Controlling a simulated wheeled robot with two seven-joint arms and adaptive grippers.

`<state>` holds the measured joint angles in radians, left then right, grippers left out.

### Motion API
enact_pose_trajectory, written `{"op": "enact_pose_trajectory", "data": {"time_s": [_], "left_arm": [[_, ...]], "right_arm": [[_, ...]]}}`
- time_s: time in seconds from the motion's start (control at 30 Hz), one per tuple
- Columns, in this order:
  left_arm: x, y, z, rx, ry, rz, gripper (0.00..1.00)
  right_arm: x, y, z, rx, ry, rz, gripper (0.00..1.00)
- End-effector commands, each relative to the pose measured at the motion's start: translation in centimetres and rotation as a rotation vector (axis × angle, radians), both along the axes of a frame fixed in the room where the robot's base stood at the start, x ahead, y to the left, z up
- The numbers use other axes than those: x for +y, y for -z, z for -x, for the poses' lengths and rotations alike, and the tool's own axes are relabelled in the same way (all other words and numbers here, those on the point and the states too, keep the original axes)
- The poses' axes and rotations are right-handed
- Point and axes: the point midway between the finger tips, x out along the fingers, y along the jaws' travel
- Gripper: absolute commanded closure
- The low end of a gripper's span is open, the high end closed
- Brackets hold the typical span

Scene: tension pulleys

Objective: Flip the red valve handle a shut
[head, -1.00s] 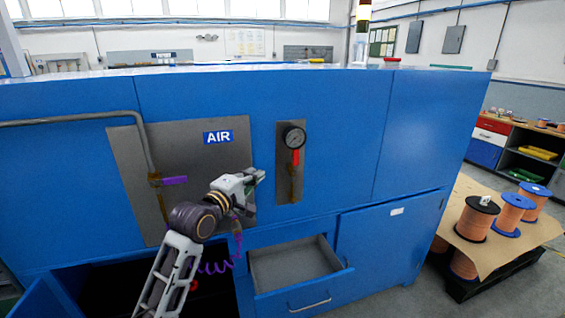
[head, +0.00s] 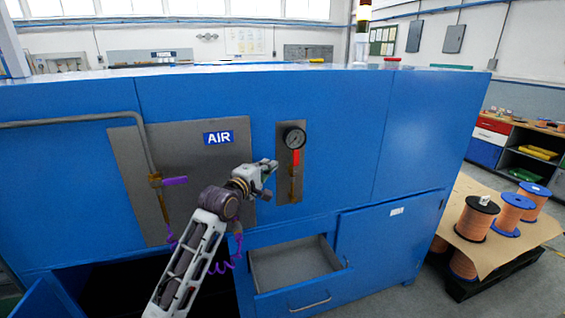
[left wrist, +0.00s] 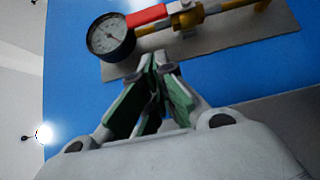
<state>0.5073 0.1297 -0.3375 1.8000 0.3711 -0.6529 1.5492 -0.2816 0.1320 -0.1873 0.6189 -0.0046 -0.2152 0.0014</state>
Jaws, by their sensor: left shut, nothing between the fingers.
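The red valve handle (head: 296,157) hangs just below the round gauge on a narrow grey plate, in line with the vertical brass pipe. In the left wrist view the red handle (left wrist: 148,16) lies between the gauge and the brass valve body (left wrist: 186,18). My left gripper (head: 273,166) is shut and empty, just left of the handle in the head view. In the left wrist view its closed fingertips (left wrist: 157,62) point toward the plate, beside the gauge and the handle. I cannot tell whether they touch anything. My right gripper is not in view.
The pressure gauge (head: 294,137) sits above the handle. A purple handle (head: 174,181) is on another pipe to the left, near the AIR sign (head: 218,138). An open drawer (head: 293,262) juts out below. Cable spools (head: 476,219) stand on the right.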

Motion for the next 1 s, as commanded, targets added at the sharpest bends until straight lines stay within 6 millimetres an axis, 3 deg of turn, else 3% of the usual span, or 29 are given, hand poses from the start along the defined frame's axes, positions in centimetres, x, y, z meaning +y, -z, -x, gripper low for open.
{"op": "enact_pose_trajectory", "data": {"time_s": [0.27,0.6,1.0], "left_arm": [[-1.1,-0.1,-2.1,-0.001,0.0,0.0,1.0],[-4.3,-0.1,-3.0,-0.001,-0.001,0.0,1.0],[-4.8,0.0,-3.1,-0.001,-0.001,0.0,1.0]], "right_arm": [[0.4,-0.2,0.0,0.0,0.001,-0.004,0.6],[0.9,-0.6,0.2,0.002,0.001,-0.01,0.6],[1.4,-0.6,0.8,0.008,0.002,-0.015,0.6]]}}
